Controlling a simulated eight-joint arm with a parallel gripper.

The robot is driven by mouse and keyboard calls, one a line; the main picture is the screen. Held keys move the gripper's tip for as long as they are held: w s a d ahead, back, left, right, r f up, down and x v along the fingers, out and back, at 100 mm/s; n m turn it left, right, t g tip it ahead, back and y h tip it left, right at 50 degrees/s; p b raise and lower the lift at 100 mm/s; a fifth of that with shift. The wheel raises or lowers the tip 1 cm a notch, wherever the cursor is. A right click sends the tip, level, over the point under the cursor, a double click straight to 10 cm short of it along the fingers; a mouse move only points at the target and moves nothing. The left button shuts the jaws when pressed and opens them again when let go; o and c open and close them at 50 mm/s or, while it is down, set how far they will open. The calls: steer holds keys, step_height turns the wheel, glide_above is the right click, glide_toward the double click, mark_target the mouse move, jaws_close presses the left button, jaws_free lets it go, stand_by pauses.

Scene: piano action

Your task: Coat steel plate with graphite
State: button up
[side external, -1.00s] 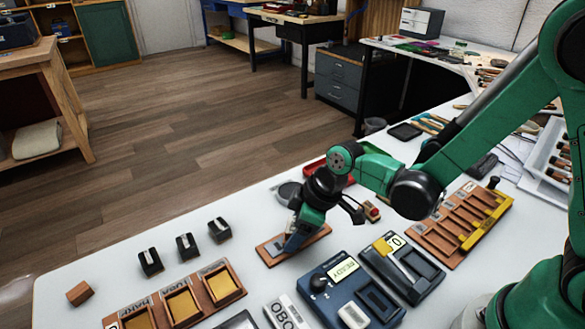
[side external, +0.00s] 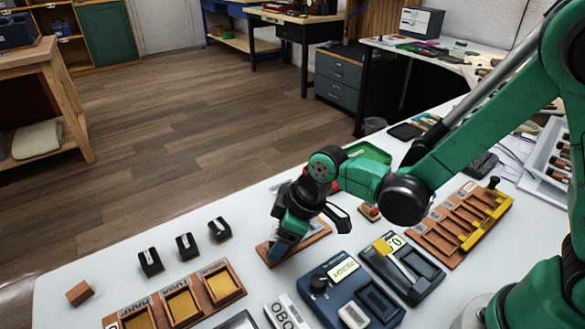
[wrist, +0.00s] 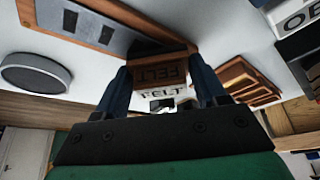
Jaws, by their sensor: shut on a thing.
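My gripper (side external: 277,251) is low over a wooden board (side external: 316,235) near the middle of the white table. In the side view my gripper hides most of the plate and the block. A round dark disc or tin (wrist: 36,74) shows left of the board.
Blue devices (side external: 358,290) with small displays stand right of the board. A slotted wooden rack (side external: 460,222) with a yellow bar is farther right. Several black blocks (side external: 186,246) and a tray with yellow squares (side external: 182,302) are at left.

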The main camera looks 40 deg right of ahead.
mark_target(318, 222)
steer(key=shift+d+f, duration=0.15)
steer(key=shift+d, duration=4.45)
step_height(318, 222, up, 8)
